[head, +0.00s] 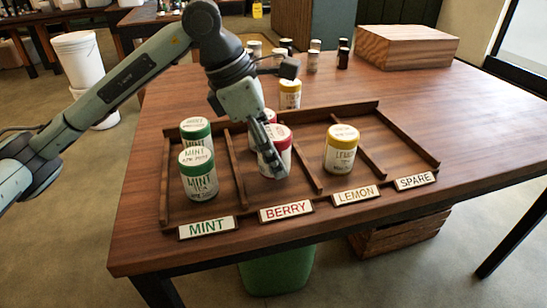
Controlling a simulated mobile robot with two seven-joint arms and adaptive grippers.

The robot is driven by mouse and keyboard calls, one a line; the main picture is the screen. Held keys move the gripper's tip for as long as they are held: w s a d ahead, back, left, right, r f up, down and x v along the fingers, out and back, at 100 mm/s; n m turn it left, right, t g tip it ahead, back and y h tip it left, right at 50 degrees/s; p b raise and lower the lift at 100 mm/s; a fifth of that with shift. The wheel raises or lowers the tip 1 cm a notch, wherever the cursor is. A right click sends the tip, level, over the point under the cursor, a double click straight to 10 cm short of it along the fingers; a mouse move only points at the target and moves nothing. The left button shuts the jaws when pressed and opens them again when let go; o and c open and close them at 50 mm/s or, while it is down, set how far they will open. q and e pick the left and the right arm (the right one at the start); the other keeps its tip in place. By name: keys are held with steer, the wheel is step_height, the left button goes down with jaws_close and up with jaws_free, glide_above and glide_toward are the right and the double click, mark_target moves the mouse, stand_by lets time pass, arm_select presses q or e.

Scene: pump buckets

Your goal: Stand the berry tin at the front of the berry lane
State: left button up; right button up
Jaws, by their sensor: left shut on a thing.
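The red-lidded berry tin (283,143) is upright in the berry lane, behind the BERRY label (286,211). My left gripper (272,160) reaches down from above and is shut on this tin; its fingers cover part of the tin's left side and front. Another red-lidded tin (270,115) is directly behind it, mostly hidden by the gripper. I cannot tell whether the held tin touches the lane floor. My right gripper is not in view.
Two green mint tins (199,181) stand in the left lane. The spare lane (386,150) is empty. Small jars and a wooden block (405,48) are at the back.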

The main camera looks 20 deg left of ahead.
arm_select(q)
steer(key=shift+f, duration=0.9)
steer(key=shift+f, duration=0.1)
steer(key=o, duration=1.3)
steer(key=shift+c, duration=0.2)
steer(key=v, duration=1.2)
